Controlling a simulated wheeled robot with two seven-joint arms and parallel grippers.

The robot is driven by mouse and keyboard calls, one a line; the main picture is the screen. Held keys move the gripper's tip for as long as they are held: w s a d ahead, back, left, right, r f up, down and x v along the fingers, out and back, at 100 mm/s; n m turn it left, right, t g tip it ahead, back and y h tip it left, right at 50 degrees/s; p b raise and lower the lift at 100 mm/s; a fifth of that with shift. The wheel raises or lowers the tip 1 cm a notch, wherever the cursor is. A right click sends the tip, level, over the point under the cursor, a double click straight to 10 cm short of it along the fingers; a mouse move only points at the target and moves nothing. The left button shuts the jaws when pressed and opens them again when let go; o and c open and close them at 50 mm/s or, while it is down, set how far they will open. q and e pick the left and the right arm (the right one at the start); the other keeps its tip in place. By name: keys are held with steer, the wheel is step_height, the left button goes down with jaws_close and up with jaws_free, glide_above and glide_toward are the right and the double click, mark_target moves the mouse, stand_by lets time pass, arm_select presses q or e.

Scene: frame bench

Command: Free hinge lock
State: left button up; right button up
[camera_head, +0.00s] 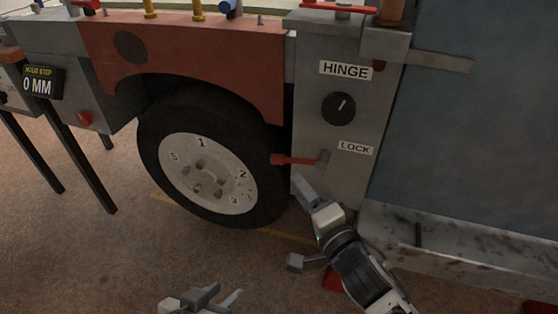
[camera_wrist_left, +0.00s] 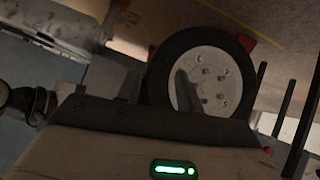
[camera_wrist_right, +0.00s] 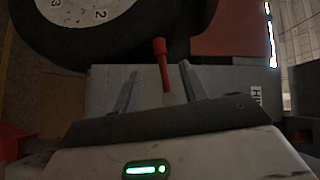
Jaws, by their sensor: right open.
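A red-handled lever (camera_head: 295,160) lies about level beside the LOCK label (camera_head: 356,148) on a grey panel (camera_head: 306,105), its red knob toward the wheel. A black dial (camera_head: 338,108) with a white mark sits below the HINGE label (camera_head: 345,70). My right gripper (camera_head: 306,185) is open and empty just below the lever. My left gripper (camera_head: 226,290) is open and empty low in front, in front of the wheel.
A wheel (camera_head: 200,172) with numbered studs stands left of the panel under a red fender (camera_head: 210,60). A display (camera_head: 41,83) reads HOOD STEP 0 MM. A grey step (camera_head: 460,238) is at the right. Floor is clear at lower left.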

mark_target(281, 160)
steer(key=b+x, duration=0.1)
steer(key=x, duration=0.9)
steer(key=shift+b, duration=0.35)
steer(key=shift+w+a, duration=0.25)
steer(key=shift+w, duration=0.2)
jaws_close()
steer(key=shift+w, duration=0.1)
